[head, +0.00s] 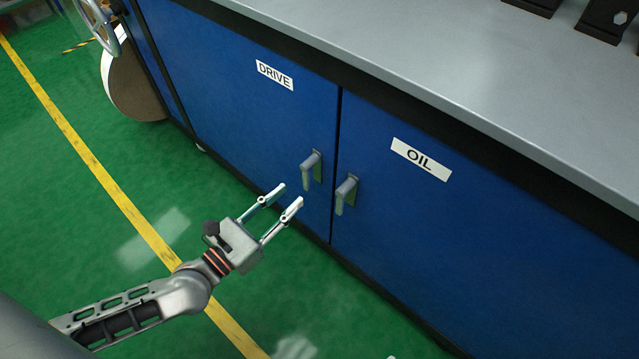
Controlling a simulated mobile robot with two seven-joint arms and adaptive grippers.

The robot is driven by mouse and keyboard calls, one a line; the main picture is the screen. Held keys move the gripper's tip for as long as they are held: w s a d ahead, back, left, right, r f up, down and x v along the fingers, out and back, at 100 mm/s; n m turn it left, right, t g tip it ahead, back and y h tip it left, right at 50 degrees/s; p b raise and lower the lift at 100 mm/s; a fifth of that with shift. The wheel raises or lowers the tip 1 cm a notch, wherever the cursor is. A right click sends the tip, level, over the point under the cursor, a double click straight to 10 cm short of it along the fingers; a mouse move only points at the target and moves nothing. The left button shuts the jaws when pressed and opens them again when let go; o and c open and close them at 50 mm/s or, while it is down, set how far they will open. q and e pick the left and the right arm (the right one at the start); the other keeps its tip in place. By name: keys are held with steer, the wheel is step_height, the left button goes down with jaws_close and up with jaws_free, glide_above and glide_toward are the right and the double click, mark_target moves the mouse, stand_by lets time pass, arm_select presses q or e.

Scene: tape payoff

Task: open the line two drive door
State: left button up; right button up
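The blue drive door (240,110) carries a white DRIVE label (275,75) and looks shut, flush with the cabinet front. Its grey lever handle (311,170) hangs near the door's right edge. My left gripper (288,195) is open and empty, its two fingers apart and pointing at the drive door, a little below and left of the handle. I see no contact with the handle. My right gripper is not in view.
The blue oil door (480,220), with an OIL label (421,159) and its own handle (346,194), adjoins on the right. A grey worktop (430,60) overhangs both doors. A handwheel (97,25) is at the upper left. The green floor (90,220) in front is clear, with a yellow line.

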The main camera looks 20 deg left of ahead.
mark_target(304, 183)
arm_select(q)
steer(key=x, duration=0.7)
steer(key=shift+w+b, duration=0.1)
steer(key=shift+b, duration=0.2)
jaws_close()
